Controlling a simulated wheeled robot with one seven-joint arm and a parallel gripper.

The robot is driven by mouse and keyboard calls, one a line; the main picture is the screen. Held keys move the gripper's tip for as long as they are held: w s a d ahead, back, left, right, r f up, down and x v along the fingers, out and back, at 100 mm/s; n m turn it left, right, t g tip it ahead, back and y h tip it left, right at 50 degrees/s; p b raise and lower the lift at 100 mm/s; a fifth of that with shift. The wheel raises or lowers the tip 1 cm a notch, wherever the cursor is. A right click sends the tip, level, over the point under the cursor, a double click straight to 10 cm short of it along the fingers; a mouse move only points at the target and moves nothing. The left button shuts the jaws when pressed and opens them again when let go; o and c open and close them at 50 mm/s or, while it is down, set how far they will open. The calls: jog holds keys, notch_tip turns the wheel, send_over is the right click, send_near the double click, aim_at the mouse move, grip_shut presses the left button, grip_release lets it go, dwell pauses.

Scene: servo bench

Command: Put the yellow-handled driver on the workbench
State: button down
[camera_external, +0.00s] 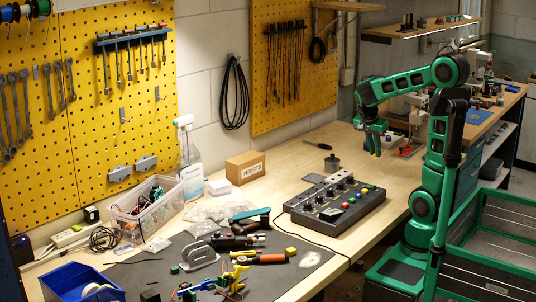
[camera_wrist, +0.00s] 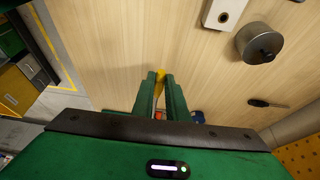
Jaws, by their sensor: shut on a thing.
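My gripper (camera_external: 374,140) is at the right part of the wooden workbench (camera_external: 290,172), pointing down. In the wrist view its two green fingers (camera_wrist: 161,82) are shut on a narrow yellow thing, which looks like the yellow-handled driver (camera_wrist: 160,88). Most of the driver is hidden by the fingers and palm. Bare bench wood (camera_wrist: 105,50) shows beyond the fingertips. I cannot tell whether the driver touches the bench.
A control box (camera_external: 335,203) with buttons, a grey metal cylinder (camera_external: 332,164) and a dark-handled tool (camera_external: 318,145) are on the bench. The dark-handled tool also shows in the wrist view (camera_wrist: 268,103). A dark mat (camera_external: 285,278) with tools lies in front.

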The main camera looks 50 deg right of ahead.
jog(key=d+f, duration=0.1)
jog(key=d, duration=0.1)
jog(key=d+f, duration=0.2)
jog(key=d, duration=0.1)
jog(key=d+f, duration=0.1)
jog(key=d, duration=0.1)
jog(key=shift+w+d+f, duration=0.2)
jog(key=shift+f, duration=2.05)
jog(key=c, duration=1.7)
grip_release()
jog(key=shift+f, duration=0.1)
jog(key=shift+c, duration=0.2)
